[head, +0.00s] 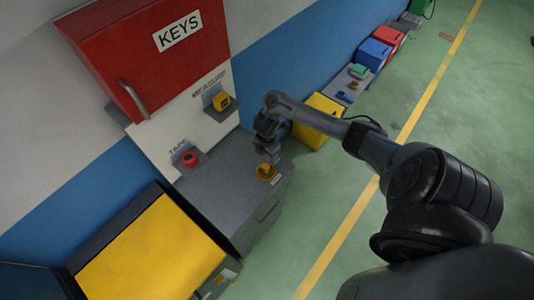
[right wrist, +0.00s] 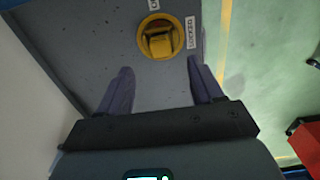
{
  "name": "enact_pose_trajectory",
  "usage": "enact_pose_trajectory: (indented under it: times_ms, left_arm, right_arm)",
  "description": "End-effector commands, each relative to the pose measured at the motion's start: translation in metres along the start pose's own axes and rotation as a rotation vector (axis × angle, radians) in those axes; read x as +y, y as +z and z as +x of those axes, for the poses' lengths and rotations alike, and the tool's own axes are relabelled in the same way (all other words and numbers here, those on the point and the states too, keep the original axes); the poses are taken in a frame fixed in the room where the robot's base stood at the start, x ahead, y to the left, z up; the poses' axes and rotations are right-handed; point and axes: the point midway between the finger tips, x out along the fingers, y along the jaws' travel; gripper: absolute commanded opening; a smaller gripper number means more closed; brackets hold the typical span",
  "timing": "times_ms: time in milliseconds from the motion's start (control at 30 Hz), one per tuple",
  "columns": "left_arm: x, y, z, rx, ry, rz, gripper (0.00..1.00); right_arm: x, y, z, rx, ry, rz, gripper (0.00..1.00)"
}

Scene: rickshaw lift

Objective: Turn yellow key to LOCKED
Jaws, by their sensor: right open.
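The yellow key (head: 265,171) sits in a round yellow switch on top of a grey cabinet (head: 215,185). In the right wrist view the key (right wrist: 159,40) lies ahead of the fingers, inside its yellow ring. A LOCKED label (right wrist: 191,33) is just right of the ring, and another label, cut off by the frame edge, is above it. My right gripper (head: 268,150) hangs just above the key in the head view. Its two fingers (right wrist: 158,88) are spread apart with nothing between them. My left gripper is not in view.
A red KEYS box (head: 150,60) hangs on the wall above the cabinet. Shelves hold a yellow tape measure (head: 221,101) and a red tape (head: 189,158). A yellow box (head: 317,120) stands behind the arm. Green floor is open to the right.

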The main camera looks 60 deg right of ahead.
Motion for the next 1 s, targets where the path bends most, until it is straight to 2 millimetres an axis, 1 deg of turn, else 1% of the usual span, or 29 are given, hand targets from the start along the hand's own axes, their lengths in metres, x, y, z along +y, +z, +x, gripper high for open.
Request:
enact_pose_trajectory:
  times_ms: [33,67,300,500,700,1000]
  left_arm:
    - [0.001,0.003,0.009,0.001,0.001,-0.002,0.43]
    - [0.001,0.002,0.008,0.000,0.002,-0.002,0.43]
    - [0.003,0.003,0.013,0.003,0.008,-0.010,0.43]
    - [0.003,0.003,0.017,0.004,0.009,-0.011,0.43]
    - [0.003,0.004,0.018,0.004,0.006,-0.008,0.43]
    - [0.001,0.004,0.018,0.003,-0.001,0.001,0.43]
  right_arm:
    - [-0.001,-0.001,0.014,0.004,-0.003,0.003,0.66]
    - [-0.001,-0.001,0.015,0.003,-0.003,0.003,0.66]
    - [-0.001,-0.001,0.052,0.002,-0.003,0.002,0.66]
    - [-0.001,0.000,0.074,0.001,-0.002,0.002,0.66]
    - [-0.001,0.000,0.085,0.000,-0.001,0.000,0.66]
    - [-0.001,0.000,0.087,0.000,0.000,0.000,0.66]
